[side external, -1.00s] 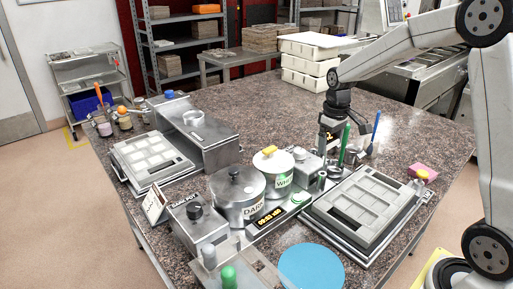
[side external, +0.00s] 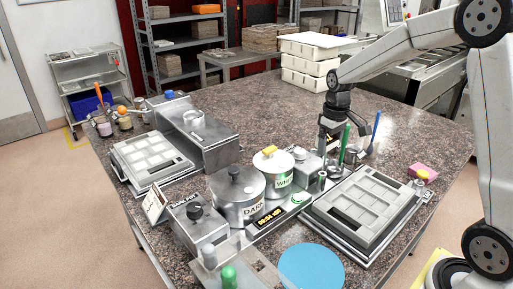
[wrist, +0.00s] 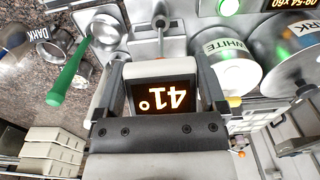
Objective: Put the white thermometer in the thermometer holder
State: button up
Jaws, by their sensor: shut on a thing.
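My gripper (side external: 333,136) is above the back of the worktop, behind the green-handled ladle. In the wrist view my gripper (wrist: 161,82) is shut on the white thermometer (wrist: 150,68), a pale block with a dark screen reading 41° in orange, upside down. A thin metal stem shows beyond it, over a grey metal surface. In the side external view the thermometer is mostly hidden by my fingers. I cannot single out the thermometer holder with certainty among the small metal fittings near the white pot.
The white pot (side external: 272,181) and dark pot (side external: 238,205) stand left of my gripper. A green-handled ladle (side external: 344,146) and a blue-handled tool (side external: 375,131) stand upright close by. A mould tray (side external: 369,200) lies in front.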

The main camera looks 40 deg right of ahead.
jog(key=shift+f, duration=0.15)
dwell(0.5)
jog(key=shift+f, duration=0.35)
jog(key=shift+f, duration=0.35)
jog(key=shift+f, duration=0.7)
jog(key=shift+f, duration=0.35)
jog(key=shift+f, duration=0.35)
jog(key=shift+f, duration=0.35)
jog(key=shift+f, duration=0.35)
jog(key=shift+f, duration=0.35)
